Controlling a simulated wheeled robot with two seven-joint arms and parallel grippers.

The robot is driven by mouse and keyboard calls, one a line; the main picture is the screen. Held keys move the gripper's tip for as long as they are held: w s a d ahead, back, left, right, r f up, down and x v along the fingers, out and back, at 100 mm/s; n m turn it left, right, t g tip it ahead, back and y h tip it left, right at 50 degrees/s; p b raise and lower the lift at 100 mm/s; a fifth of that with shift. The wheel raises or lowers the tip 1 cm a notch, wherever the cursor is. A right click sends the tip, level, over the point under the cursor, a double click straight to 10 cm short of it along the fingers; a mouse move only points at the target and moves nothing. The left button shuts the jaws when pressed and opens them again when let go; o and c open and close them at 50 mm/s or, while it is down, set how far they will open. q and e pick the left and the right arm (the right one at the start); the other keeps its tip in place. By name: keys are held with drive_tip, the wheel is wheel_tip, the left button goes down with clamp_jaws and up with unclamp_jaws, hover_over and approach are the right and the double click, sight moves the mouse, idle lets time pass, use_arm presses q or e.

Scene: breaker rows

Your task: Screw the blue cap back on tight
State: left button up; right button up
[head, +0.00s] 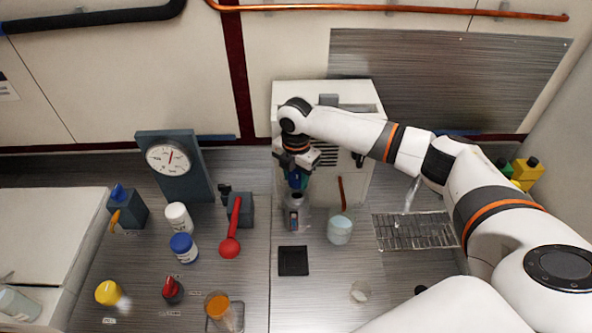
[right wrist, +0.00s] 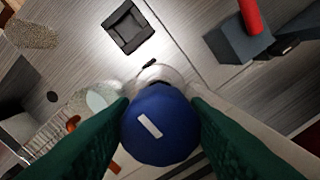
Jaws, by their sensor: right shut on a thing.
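My right gripper (head: 298,182) points down in front of the white box-shaped machine. In the right wrist view its green fingers (right wrist: 160,130) are shut on the blue cap (right wrist: 160,125), which has a white bar mark on top. A clear bottle (head: 294,217) stands upright below the gripper; part of a clear rim (right wrist: 157,74) shows beyond the cap in the wrist view. The fingers largely hide the cap in the head view. I cannot tell whether the cap sits on the bottle's neck or is fully seated. My left gripper is not in view.
A white machine (head: 350,92) stands behind the gripper. A black square pad (head: 293,261), a pale cup (head: 340,231) and a wire rack (head: 415,232) are nearby. To the left are a red lever (head: 231,240), a blue-lidded jar (head: 183,248) and a gauge (head: 168,160).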

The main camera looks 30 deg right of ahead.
sight(296, 188)
wheel_tip(296, 188, down, 2)
drive_tip(key=shift+f, duration=0.1)
idle(0.4)
drive_tip(key=shift+p, duration=0.65)
idle(0.7)
drive_tip(key=shift+f+b, duration=0.7)
drive_tip(key=shift+f, duration=0.55)
idle(0.5)
drive_tip(key=o, duration=1)
drive_tip(key=shift+o, duration=0.2)
wheel_tip(296, 188, up, 11)
drive_tip(key=b, duration=0.3)
drive_tip(key=shift+r, duration=0.55)
drive_tip(key=shift+c, duration=0.2)
